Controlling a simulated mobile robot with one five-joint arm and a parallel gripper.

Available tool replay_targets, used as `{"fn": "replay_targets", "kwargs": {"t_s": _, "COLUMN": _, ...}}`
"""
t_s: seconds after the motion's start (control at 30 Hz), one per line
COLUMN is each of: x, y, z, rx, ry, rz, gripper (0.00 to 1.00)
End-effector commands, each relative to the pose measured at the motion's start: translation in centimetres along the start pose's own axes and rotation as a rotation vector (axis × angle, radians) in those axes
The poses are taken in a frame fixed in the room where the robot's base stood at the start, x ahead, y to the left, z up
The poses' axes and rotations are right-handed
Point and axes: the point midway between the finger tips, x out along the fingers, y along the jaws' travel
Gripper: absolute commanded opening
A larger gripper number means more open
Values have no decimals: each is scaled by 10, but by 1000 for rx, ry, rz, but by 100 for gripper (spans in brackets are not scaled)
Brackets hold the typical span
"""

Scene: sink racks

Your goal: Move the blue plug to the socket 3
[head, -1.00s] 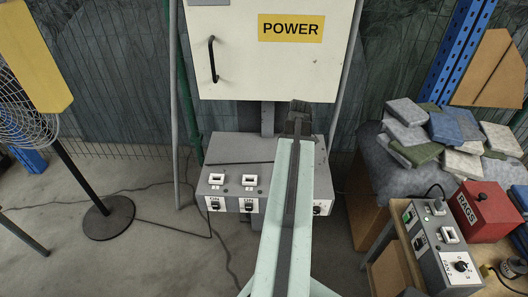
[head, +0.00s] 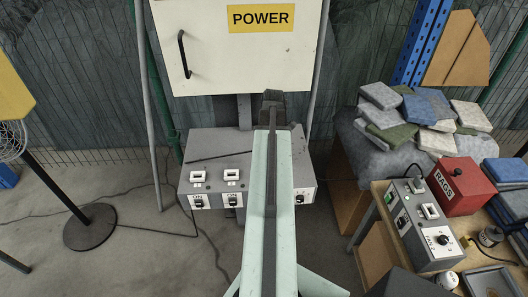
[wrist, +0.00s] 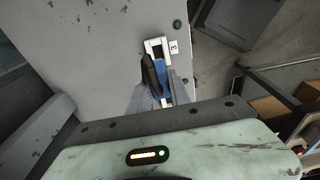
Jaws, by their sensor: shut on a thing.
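The blue plug (wrist: 161,72) is between the fingers of my gripper (wrist: 163,78) in the wrist view. My gripper is shut on it. The plug overlaps the white frame of socket 3 (wrist: 155,44), beside the label "3"; I cannot tell whether it is seated inside or only in front. In the head view my arm hides socket 3 and the plug.
Two other white sockets (head: 198,177) with switches are on the left of the box. A POWER cabinet (head: 240,60) hangs above. A bench at right holds a grey control box (head: 424,222) and a red RAGS box (head: 460,185). A fan stand (head: 90,226) is at left.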

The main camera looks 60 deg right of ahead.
Motion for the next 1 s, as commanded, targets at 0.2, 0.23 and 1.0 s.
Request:
{"fn": "replay_targets", "kwargs": {"t_s": 0.2, "x": 21, "y": 0, "z": 2, "rx": 1, "ry": 0, "rz": 0, "gripper": 0}}
{"fn": "replay_targets", "kwargs": {"t_s": 0.23, "x": 24, "y": 0, "z": 3, "rx": 1, "ry": 0, "rz": 0, "gripper": 0}}
{"fn": "replay_targets", "kwargs": {"t_s": 1.0, "x": 55, "y": 0, "z": 7, "rx": 2, "ry": 0, "rz": 0, "gripper": 0}}
